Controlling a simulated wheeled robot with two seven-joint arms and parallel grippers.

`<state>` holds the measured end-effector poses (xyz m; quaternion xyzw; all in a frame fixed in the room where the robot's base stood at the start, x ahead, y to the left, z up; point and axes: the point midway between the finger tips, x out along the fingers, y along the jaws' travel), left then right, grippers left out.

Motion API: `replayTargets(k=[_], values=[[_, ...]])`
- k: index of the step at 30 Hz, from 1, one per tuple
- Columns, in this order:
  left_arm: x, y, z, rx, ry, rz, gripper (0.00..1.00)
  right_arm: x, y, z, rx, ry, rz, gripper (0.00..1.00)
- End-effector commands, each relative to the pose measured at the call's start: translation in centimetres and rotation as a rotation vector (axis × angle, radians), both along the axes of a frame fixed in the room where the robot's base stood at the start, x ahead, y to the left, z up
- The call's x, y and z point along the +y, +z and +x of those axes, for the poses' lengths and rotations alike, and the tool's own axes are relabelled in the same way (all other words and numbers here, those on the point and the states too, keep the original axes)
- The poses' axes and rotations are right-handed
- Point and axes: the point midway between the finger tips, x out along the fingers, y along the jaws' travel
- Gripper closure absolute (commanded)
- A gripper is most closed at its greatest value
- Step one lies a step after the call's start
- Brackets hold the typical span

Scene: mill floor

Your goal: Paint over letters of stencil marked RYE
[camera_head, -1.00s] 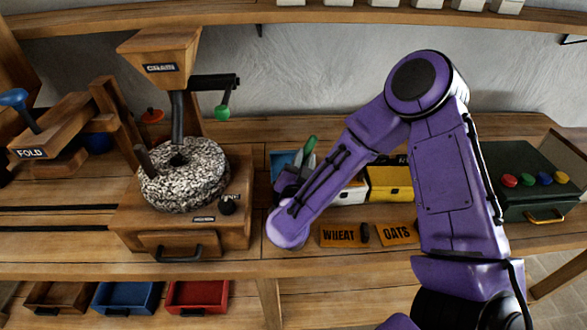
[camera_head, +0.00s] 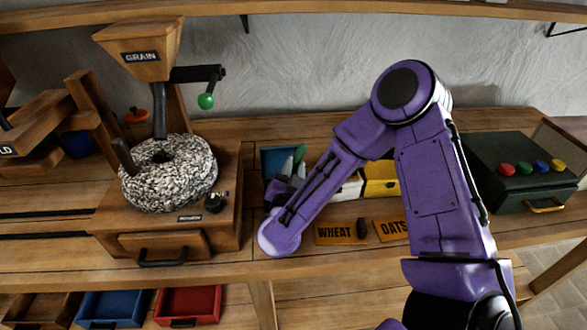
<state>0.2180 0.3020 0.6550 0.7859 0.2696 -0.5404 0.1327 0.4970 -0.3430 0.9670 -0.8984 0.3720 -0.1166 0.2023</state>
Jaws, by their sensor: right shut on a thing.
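No stencil marked RYE is legible in the head view. Two orange plates with dark letters lie on the bench: the WHEAT plate (camera_head: 334,233) and the OATS plate (camera_head: 391,230), which my right arm partly covers. My right gripper (camera_head: 284,181) is beyond my purple forearm, close to the blue container (camera_head: 271,160), and mostly hidden by the wrist. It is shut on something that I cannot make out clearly. A green-ended thing (camera_head: 300,153) and a pale grey piece show just above it. My left gripper is out of view.
A mill with a speckled stone (camera_head: 170,185) and GRAIN hopper (camera_head: 140,50) stands to the left. A yellow box (camera_head: 380,178) sits behind my forearm. A dark green box with coloured knobs (camera_head: 515,180) is at the right. Drawers (camera_head: 190,305) are below.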

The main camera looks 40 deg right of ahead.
Motion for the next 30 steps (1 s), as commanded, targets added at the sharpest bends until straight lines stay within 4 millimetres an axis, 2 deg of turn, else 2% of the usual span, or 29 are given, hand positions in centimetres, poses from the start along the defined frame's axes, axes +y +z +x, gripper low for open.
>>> replayTargets(k=[30], values=[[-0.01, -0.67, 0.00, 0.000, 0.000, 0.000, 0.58, 0.03, -0.91, 0.02, 0.000, 0.001, 0.000, 1.00]])
